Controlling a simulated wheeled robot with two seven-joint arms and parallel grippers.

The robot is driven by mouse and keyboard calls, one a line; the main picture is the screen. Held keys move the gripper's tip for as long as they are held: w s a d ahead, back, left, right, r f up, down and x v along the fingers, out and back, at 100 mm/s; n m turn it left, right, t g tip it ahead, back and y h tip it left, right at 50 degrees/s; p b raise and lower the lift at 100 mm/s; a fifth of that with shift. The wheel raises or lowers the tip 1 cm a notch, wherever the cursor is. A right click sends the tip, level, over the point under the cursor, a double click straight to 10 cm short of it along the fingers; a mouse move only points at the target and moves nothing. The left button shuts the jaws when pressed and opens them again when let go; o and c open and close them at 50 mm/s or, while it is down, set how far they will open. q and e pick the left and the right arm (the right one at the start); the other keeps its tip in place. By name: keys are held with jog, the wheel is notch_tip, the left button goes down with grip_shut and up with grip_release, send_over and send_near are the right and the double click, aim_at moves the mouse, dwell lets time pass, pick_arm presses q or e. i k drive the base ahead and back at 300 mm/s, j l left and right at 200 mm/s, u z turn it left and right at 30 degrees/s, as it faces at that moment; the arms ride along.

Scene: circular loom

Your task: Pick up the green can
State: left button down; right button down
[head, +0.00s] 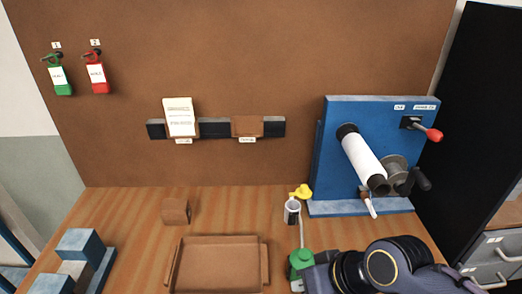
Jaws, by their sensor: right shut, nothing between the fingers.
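The green can (301,259) stands at the front of the wooden table, right of the brown tray. A thin pale spout rises from it. My right gripper (311,275) comes in from the right, beside the can's right side. Its fingers are shut with nothing held, and they are partly hidden by my wrist. The can's lower part is partly hidden, and I cannot tell whether the fingers touch it. My left gripper is not in view.
A small cup (292,211) and a yellow item (301,192) stand behind the can. The blue loom (330,150) with a white roll is at the back right. The brown tray (175,268), a brown block (176,211) and a blue fixture (80,243) lie left.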

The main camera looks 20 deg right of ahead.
aim_at(301, 257)
jog(key=z, duration=1.2)
